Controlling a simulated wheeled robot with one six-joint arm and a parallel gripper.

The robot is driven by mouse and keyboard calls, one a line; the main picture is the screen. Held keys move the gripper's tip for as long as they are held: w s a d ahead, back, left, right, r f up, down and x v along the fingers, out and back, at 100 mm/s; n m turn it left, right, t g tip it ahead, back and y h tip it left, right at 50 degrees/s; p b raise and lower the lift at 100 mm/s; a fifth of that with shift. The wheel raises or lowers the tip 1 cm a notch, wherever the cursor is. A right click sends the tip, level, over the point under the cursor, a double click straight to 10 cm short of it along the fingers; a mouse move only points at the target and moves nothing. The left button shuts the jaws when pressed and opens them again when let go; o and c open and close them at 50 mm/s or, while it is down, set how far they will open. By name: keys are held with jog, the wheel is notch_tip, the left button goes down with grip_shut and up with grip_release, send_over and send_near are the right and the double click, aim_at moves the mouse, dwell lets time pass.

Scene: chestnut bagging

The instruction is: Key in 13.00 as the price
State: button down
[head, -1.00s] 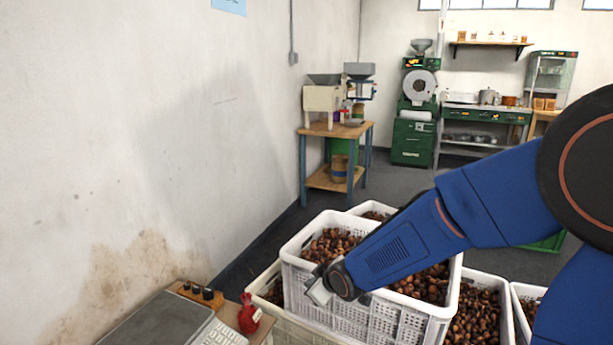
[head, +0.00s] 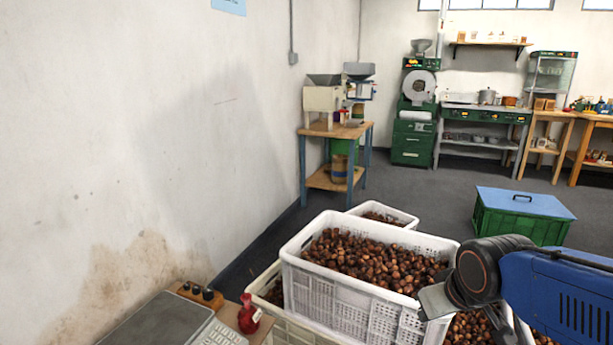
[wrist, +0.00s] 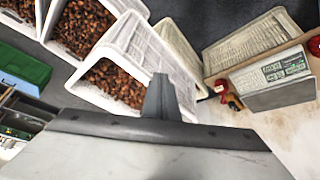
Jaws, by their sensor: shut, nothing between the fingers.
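The scale is cut off by the bottom edge of the head view, at the lower left. Its flat grey plate (head: 160,322) and part of its pale keypad (head: 220,334) show there. In the wrist view a pale panel with a green-tinted display and keys (wrist: 285,70) appears at the right edge; its digits are too small to read. My gripper (head: 435,302) is in front of the right end of the large white crate, well to the right of the keypad. Its fingers (wrist: 161,84) are shut and empty, and touch no key.
A white crate of chestnuts (head: 335,308) stands between my gripper and the scale, with more crates around it. A small red object (head: 249,315) sits beside the keypad. A green box with a blue lid (head: 522,228) stands behind on the open floor.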

jog(key=s+d+m+g, duration=0.1)
jog(key=s+d+m, duration=0.1)
jog(key=s, duration=0.8)
jog(key=shift+s+d+r+m+h, duration=0.3)
jog(key=shift+s+d, duration=0.1)
jog(key=shift+d, duration=0.3)
